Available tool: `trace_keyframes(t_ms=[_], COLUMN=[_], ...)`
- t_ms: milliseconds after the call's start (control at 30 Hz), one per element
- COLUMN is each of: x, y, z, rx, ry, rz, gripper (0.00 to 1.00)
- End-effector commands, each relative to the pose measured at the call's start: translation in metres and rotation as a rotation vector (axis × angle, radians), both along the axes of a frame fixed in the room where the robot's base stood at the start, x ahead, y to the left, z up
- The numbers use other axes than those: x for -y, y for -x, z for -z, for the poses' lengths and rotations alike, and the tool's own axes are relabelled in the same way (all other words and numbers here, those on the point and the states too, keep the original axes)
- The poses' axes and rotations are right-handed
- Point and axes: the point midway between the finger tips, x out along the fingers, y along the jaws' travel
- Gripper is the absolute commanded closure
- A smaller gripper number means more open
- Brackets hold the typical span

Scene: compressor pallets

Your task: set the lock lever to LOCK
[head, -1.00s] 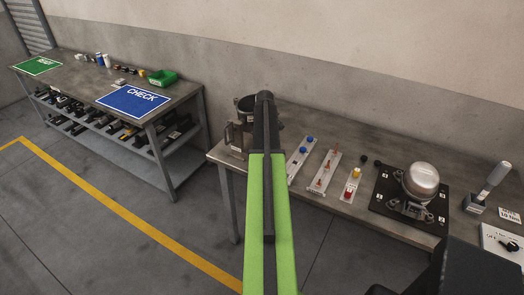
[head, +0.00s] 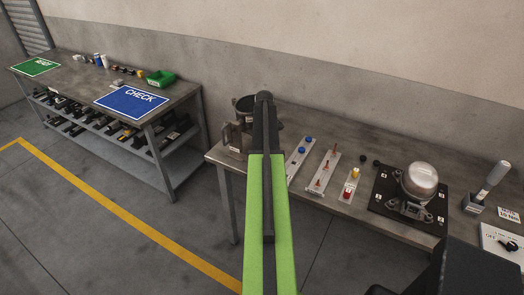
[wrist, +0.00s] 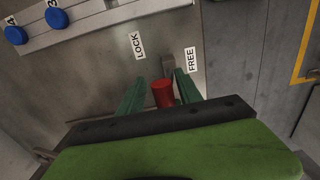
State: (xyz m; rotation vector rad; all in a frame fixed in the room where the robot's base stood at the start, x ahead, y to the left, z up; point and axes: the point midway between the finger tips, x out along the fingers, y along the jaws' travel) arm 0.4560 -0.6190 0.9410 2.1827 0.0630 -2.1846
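In the wrist view the lock lever shows as a red handle (wrist: 162,94), with a grey block (wrist: 168,63) just beyond it. A LOCK label (wrist: 138,45) is on the left and a FREE label (wrist: 191,60) on the right. The handle sits between the two labels' sides; I cannot tell its exact setting. My gripper (wrist: 160,90) has its green fingers on both sides of the red handle. They stand apart, with a visible gap at the left of the handle. In the head view my arm hides the lever and gripper.
A panel with blue buttons (wrist: 57,18) lies at the upper left of the wrist view. A bench with a blue CHECK mat (head: 132,103) stands left.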

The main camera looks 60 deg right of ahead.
Motion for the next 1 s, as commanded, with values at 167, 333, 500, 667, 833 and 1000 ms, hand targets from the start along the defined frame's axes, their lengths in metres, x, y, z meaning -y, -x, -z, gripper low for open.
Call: trace_keyframes(t_ms=[167, 333, 500, 667, 833, 1000], x=[-0.002, -0.003, -0.003, -0.003, -0.003, -0.003], y=[-0.001, -0.001, -0.001, -0.001, 0.000, -0.001], z=[0.000, -0.012, -0.040, -0.077, -0.115, -0.153], rx=[0.001, 0.001, 0.001, 0.001, 0.001, 0.000], ry=[-0.003, -0.004, -0.004, -0.003, -0.003, -0.002], rz=[-0.002, -0.002, -0.002, -0.002, -0.002, -0.002], gripper=[0.59, 0.59, 0.59, 0.59, 0.59, 0.59])
